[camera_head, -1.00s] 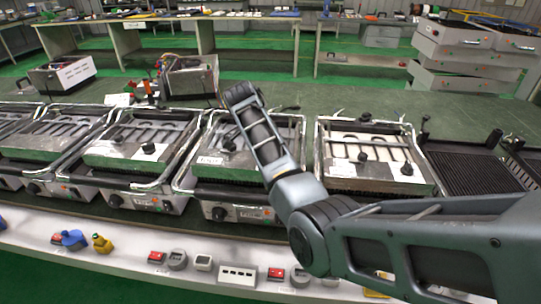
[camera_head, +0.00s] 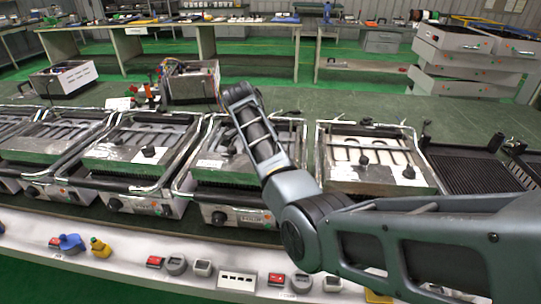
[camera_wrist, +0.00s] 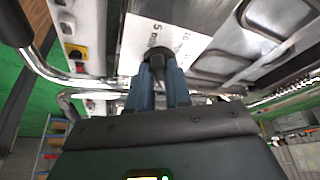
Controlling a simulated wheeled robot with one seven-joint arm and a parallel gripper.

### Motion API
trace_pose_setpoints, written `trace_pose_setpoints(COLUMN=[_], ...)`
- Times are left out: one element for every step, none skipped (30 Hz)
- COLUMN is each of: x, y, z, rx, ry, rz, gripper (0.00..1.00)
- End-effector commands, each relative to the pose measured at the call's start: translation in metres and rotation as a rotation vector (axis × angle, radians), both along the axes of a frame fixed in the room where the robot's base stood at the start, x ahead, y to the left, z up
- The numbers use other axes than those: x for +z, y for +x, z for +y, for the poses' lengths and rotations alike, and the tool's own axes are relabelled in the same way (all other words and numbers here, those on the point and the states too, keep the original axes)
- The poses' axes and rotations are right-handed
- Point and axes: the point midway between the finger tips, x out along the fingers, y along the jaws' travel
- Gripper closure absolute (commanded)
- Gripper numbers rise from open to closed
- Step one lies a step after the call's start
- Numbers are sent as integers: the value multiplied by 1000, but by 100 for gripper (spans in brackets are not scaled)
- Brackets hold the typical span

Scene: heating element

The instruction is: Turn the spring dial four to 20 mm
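In the wrist view, a black dial with a narrow grip (camera_wrist: 157,60) sits beside a white scale label (camera_wrist: 168,38) that shows "5 mm" and part of a "10" mark. My gripper (camera_wrist: 160,80) has its two blue-grey fingers on either side of the dial's grip, which fills the narrow gap between the tips. The dial's exact pointing is hard to read. In the head view, my arm covers the gripper and this dial. It reaches over the grill behind it (camera_head: 207,177), where another black knob (camera_head: 228,145) shows left of the arm.
More grills stand in a row, including one to the left (camera_head: 115,160) and one to the right (camera_head: 345,180). Metal handle bars run beside my gripper in the wrist view (camera_wrist: 75,78). Small switches and knobs line the front white ledge (camera_head: 120,275).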

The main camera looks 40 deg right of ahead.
Motion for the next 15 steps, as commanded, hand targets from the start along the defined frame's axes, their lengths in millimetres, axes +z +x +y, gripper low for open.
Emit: trace_pose_setpoints(x=[-6, -6, -5, -5, -4, -4, -3, -3, -3, -2, -2, -1, 0, 1, 4], y=[-3, -3, -2, -2, -2, -2, -1, -1, -1, -1, -1, -1, 0, 0, 1], z=[0, 0, 0, 0, 0, 0, 0, 0, 0, 0, 0, 0, 0, 1, 2], rx=[-2, -1, -1, 0, 0, 0, 0, 1, 1, 1, 1, 1, 1, 1, 2], ry=[4, 4, 4, 3, 2, 2, 2, 1, 1, 1, 1, 0, 0, 0, -1], rz=[8, 7, 6, 5, 6, 5, 4, 3, 3, 2, 2, 1, 1, 0, -1], gripper=[73, 70, 66, 63, 60, 60, 60, 60, 60, 60, 60, 60, 60, 60, 60])
